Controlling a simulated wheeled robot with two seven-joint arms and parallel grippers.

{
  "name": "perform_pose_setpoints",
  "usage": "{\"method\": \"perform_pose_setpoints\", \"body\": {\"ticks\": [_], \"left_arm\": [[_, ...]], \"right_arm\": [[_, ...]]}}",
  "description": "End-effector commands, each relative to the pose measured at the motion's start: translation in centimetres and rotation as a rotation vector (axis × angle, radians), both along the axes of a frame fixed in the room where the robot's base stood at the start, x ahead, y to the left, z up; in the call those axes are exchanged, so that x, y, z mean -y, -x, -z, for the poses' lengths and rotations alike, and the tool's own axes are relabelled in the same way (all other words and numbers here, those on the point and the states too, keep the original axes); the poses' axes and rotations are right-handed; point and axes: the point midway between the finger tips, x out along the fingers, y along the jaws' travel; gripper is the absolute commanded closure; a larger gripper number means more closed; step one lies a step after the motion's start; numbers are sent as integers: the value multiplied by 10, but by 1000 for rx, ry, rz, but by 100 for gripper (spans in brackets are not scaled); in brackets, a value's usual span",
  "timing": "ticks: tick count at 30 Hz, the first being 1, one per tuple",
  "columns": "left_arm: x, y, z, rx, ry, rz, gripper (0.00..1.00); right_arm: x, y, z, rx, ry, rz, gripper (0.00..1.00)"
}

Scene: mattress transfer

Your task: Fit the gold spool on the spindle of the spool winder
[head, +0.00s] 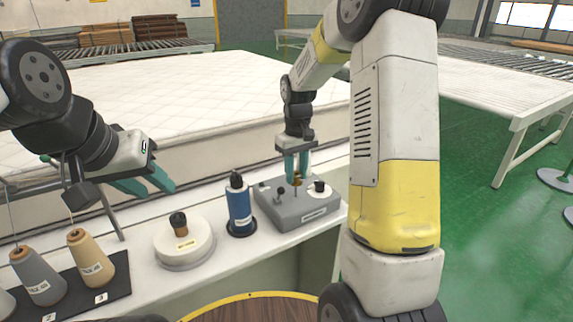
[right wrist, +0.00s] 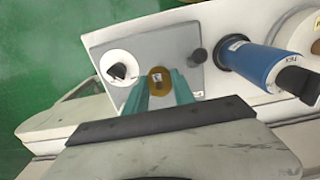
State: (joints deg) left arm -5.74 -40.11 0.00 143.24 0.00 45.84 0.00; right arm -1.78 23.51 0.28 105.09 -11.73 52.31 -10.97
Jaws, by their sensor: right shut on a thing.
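The grey spool winder (head: 300,213) stands on the white bench, right of the blue spool. Its grey top also shows in the right wrist view (right wrist: 165,48). My right gripper (head: 297,179) points down over the winder, its teal fingers shut on the small gold spool (right wrist: 160,78). In the head view the gold spool (head: 297,182) is at the fingertips, above the middle of the winder's top. The spindle is hard to make out; I cannot tell whether the spool is around it. My left gripper (head: 158,188) is open and empty, over the left part of the bench.
A blue spool (head: 239,206) stands upright left of the winder. Further left are a round white pad with a brown knob (head: 185,242), a tan cone (head: 92,262) and a grey cone (head: 38,278) on a dark mat. A mattress (head: 190,95) lies behind the bench.

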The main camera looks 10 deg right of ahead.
Motion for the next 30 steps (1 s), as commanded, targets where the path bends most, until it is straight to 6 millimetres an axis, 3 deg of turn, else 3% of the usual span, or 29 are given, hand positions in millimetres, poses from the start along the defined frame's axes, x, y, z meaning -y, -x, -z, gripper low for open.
{"method": "perform_pose_setpoints", "body": {"ticks": [30], "left_arm": [[0, 0, 0, 0, 0, 0, 64]], "right_arm": [[0, 0, 26, 0, 0, 0, 100]]}}
